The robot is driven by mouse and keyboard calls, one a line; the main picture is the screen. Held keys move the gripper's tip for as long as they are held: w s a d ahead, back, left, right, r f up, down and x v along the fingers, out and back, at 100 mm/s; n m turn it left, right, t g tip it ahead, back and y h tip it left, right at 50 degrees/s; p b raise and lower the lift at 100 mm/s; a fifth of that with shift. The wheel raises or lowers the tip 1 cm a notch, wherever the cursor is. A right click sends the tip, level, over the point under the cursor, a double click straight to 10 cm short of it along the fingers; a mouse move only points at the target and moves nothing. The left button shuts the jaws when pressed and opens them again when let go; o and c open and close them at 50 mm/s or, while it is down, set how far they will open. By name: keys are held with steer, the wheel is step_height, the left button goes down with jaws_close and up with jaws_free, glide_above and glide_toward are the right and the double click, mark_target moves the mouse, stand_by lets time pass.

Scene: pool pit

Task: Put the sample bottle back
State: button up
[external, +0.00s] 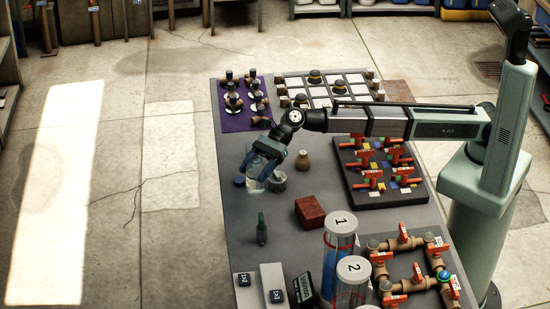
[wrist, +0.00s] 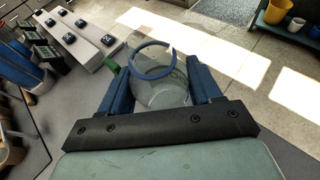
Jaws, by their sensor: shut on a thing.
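The sample bottle (wrist: 160,92) is clear glass with a blue ring at its mouth. In the wrist view it sits between the two blue fingers of my gripper (wrist: 158,75), which is shut on it. In the external view my gripper (external: 266,168) points down over the left edge of the grey table, and the clear bottle (external: 256,166) shows partly behind the fingers. I cannot tell whether the bottle's base touches the table.
Numbered tubes (external: 340,245), orange-handled pipes (external: 408,262) and a valve board (external: 390,196) fill the right. Bare table lies around the green bottle.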

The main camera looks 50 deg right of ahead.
mark_target(257, 190)
steer(key=shift+f, duration=4.25)
steer(key=o, duration=1.2)
steer(key=shift+f, duration=0.1)
steer(key=shift+c, duration=0.2)
steer(key=shift+d+r, duration=0.15)
steer(key=shift+r, duration=0.05)
steer(key=shift+v, duration=5.9)
steer(key=shift+w, duration=0.1)
